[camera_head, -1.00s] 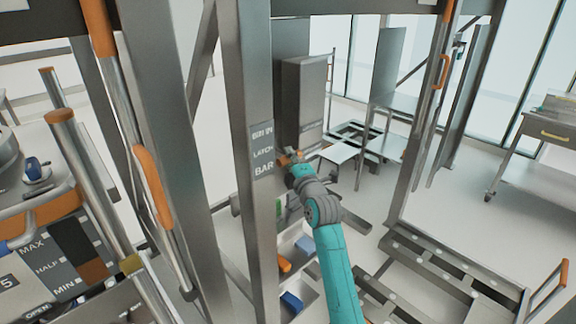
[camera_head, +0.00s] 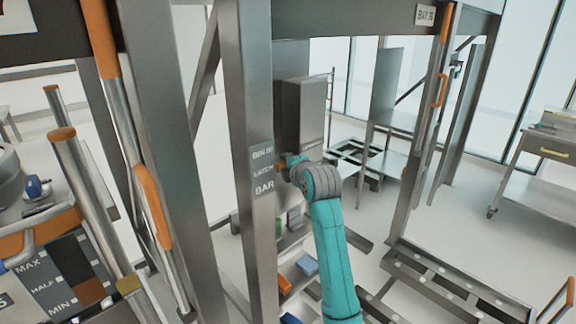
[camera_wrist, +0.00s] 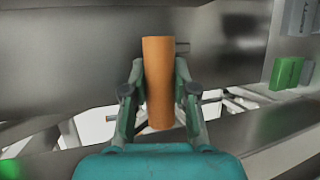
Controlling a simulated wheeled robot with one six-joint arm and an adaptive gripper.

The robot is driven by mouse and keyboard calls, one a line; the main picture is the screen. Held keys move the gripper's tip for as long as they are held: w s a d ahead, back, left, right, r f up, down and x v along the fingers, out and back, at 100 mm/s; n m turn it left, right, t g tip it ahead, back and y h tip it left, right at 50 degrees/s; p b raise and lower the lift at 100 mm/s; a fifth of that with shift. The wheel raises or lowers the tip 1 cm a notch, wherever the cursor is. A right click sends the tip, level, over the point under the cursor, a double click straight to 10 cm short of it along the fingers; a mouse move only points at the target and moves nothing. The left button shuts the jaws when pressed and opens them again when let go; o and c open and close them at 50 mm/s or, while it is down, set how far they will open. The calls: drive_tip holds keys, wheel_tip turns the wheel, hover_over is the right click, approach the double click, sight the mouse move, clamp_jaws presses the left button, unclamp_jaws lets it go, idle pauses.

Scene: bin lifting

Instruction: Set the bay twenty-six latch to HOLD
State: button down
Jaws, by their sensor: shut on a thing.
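My gripper (camera_wrist: 160,105) is shut on an orange cylindrical handle (camera_wrist: 158,70) in the wrist view, with one finger on each side of it. In the head view my gripper (camera_head: 287,163) is small and partly hidden by my own wrist, close beside the steel post. A sign above the right post reads BAY 20 or similar (camera_head: 426,15). I cannot read a HOLD mark in either view.
A shelf with small coloured boxes (camera_head: 306,265) lies below my arm. A green box (camera_wrist: 287,73) shows at the right of the wrist view. A rail with an orange grip (camera_head: 152,205) stands left. Floor on the right (camera_head: 455,215) is clear.

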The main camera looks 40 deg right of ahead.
drive_tip(key=shift+a+r, duration=0.1)
drive_tip(key=c, duration=0.9)
unclamp_jaws()
drive_tip(key=v, duration=1.2)
